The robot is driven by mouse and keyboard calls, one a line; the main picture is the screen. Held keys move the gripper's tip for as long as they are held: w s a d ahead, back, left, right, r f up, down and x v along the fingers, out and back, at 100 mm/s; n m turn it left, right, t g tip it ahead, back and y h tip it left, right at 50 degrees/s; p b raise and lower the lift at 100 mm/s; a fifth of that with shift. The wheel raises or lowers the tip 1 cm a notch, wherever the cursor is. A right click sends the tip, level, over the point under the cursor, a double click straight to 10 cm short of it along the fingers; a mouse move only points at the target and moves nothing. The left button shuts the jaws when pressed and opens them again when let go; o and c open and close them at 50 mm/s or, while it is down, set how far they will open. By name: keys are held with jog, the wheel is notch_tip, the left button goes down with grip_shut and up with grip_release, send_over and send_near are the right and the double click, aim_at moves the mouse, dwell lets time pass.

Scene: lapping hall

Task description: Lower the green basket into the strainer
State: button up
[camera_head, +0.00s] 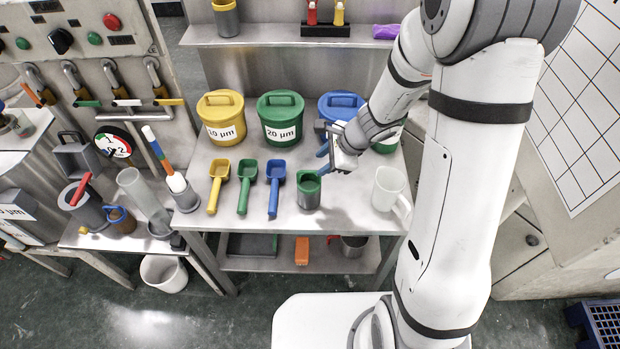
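A small grey cup (308,199) stands on the steel table, with a green piece (308,181) at its mouth. The green piece may be the green basket and the grey cup the strainer; I cannot tell for sure whether they are two parts. My gripper (327,150) is above and slightly right of this cup, in front of the blue-lidded tub. Its fingers are small and partly hidden, so I cannot tell whether they are open or hold anything.
Yellow (220,116), green (280,117) and blue (341,106) tubs stand behind. Yellow (218,186), green (245,187) and blue (275,189) scoops lie left of the cup. A white jug (388,188) stands right. A clear cylinder (143,198) stands at left.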

aim_at(310, 171)
jog(key=x, duration=0.8)
jog(key=shift+a+r, duration=0.1)
grip_shut()
dwell(0.4)
